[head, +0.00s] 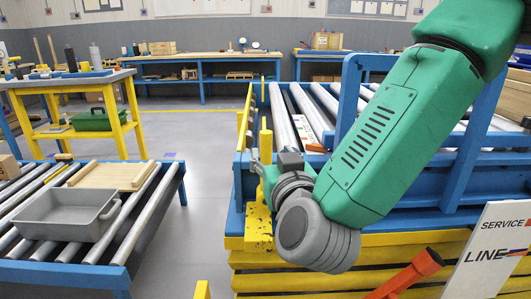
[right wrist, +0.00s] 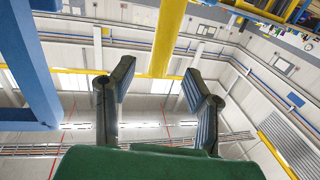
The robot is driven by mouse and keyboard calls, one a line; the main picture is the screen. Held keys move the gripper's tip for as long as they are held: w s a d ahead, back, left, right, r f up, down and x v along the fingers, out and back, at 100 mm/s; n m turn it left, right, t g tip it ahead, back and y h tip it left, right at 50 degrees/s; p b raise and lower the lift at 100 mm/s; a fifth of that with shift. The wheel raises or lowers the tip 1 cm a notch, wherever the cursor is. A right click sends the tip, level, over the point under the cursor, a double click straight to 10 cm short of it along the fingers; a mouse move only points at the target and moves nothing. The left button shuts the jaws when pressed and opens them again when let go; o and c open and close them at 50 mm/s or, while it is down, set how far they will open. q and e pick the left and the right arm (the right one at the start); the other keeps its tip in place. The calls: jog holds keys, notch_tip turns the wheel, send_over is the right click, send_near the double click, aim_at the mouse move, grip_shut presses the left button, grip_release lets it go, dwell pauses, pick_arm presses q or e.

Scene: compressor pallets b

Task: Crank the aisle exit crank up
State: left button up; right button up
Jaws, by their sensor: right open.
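A yellow upright post with a rounded top (head: 266,142) stands at the near left corner of the blue roller conveyor frame; it looks like the crank's handle, but its joint is hidden. My right gripper (head: 257,164) is beside this post, low at the corner, partly hidden by my own wrist. In the right wrist view my right gripper (right wrist: 160,90) is open, its two dark fingers apart. A yellow bar (right wrist: 168,38) shows beyond and between the fingertips, with no clear contact. My left gripper is out of view.
The blue conveyor frame (head: 241,180) surrounds the rollers beside my arm. A red-orange tube (head: 408,275) and a white sign (head: 490,250) stand at lower right. A grey bin (head: 65,222) sits on the left roller table. The aisle floor (head: 205,150) between is clear.

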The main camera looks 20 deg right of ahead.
aim_at(269, 146)
jog(key=w, duration=0.4)
jog(key=shift+w+d+b, duration=0.25)
jog(key=shift+d+b, duration=0.05)
jog(key=shift+b, duration=0.1)
jog(key=shift+w+a, duration=0.3)
jog(key=shift+w, duration=0.35)
jog(key=shift+d, duration=0.2)
grip_shut()
